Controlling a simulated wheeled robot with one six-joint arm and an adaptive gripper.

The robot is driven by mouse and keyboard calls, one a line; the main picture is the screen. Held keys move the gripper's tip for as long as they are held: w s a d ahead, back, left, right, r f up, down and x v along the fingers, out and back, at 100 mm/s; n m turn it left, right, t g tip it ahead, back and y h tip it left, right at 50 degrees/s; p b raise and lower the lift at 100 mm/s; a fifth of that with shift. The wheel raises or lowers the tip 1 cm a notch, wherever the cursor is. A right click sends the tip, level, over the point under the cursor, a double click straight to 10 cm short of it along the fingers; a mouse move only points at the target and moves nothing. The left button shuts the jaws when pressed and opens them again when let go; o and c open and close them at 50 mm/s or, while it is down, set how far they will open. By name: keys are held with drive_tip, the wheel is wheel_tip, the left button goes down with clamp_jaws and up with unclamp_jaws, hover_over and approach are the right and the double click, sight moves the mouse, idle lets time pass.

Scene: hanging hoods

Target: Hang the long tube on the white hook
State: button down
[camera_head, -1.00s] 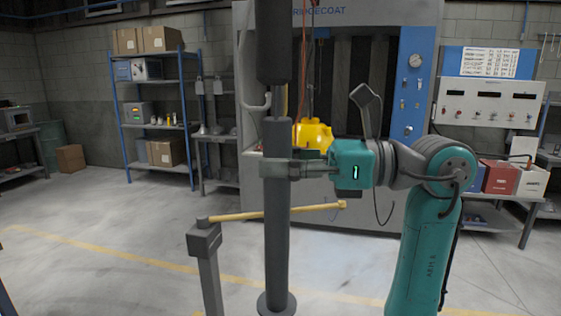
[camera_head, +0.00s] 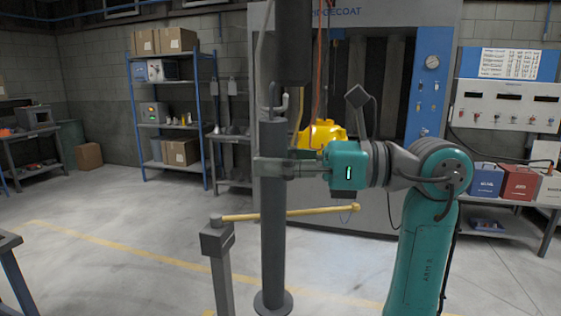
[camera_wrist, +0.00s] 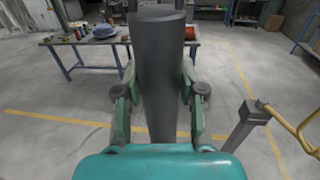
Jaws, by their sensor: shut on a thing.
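The long tube (camera_head: 272,215) is dark grey and upright, with a thin loop at its top and a round flange at its lower end. My gripper (camera_head: 275,167) is shut around its upper part, coming from the right. In the wrist view the tube (camera_wrist: 160,75) stands between my two fingers (camera_wrist: 160,90). A white hook (camera_head: 285,104) shows partly, just right of the tube's top loop, below a dark hanging column (camera_head: 293,40). The loop and hook look apart in the picture; their depth gap is hard to tell.
A grey post (camera_head: 217,255) with a yellow bar (camera_head: 290,214) stands low, its bar passing behind the tube. A yellow hood (camera_head: 321,134) hangs behind my gripper. The wrist view shows a loaded table (camera_wrist: 75,41). The floor at left is mostly clear.

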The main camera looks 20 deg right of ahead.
drive_tip(key=shift+f, duration=1.3)
idle(0.7)
drive_tip(key=c, duration=0.6)
unclamp_jaws()
drive_tip(key=shift+d, duration=0.1)
drive_tip(key=v, duration=1.1)
drive_tip(key=shift+s+d, duration=0.2)
drive_tip(key=shift+d, duration=0.15)
